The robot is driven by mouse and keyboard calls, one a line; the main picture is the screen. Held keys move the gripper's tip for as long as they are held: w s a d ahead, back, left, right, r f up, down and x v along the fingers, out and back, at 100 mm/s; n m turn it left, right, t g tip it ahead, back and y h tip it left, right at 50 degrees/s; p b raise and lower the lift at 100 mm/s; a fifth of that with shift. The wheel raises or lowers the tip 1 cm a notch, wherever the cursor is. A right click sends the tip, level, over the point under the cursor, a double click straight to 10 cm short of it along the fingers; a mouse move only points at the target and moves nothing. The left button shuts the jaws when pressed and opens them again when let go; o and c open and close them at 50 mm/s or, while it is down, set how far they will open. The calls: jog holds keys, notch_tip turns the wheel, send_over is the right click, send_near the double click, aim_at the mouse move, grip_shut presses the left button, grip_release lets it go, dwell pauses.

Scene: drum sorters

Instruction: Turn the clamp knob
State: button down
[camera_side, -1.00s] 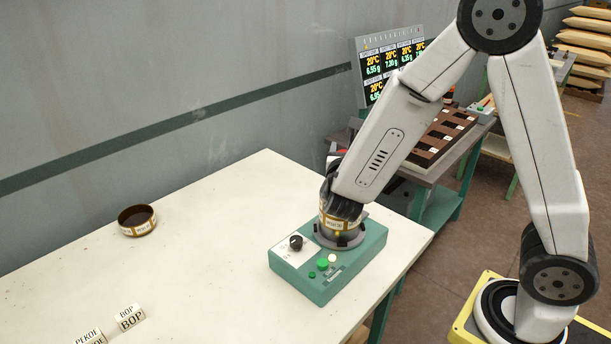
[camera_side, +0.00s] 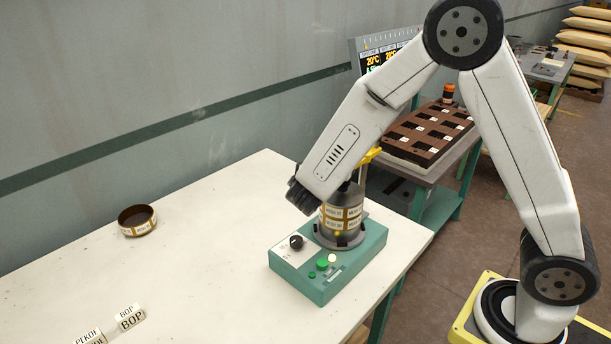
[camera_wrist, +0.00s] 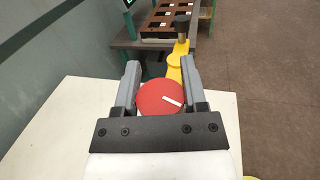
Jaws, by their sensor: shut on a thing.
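The clamp knob is a round red disc (camera_wrist: 152,96) with a white line, seen in the wrist view. My gripper (camera_wrist: 160,68) has a grey finger on each side of it and is shut on it. The white line slants down to the right. A yellow arm (camera_wrist: 174,62) runs beyond the knob to a dark cylindrical end piece (camera_wrist: 182,27). In the side view, part of the yellow arm (camera_side: 367,158) shows behind a labelled drum (camera_side: 341,216), which stands upright on a green base (camera_side: 344,269). The fingers and red knob are hidden there by my arm.
The green base has a black dial (camera_side: 296,242) and a green button (camera_side: 322,264). An open round tin (camera_side: 137,221) and label blocks (camera_side: 131,318) are on the white table (camera_side: 215,225). A brown compartment tray (camera_side: 428,130) and a display (camera_side: 372,62) stand behind.

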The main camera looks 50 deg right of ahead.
jog(key=shift+c, duration=0.7)
grip_release()
jog(key=v, duration=0.7)
jog(key=shift+a, duration=0.4)
jog(key=shift+s, duration=0.15)
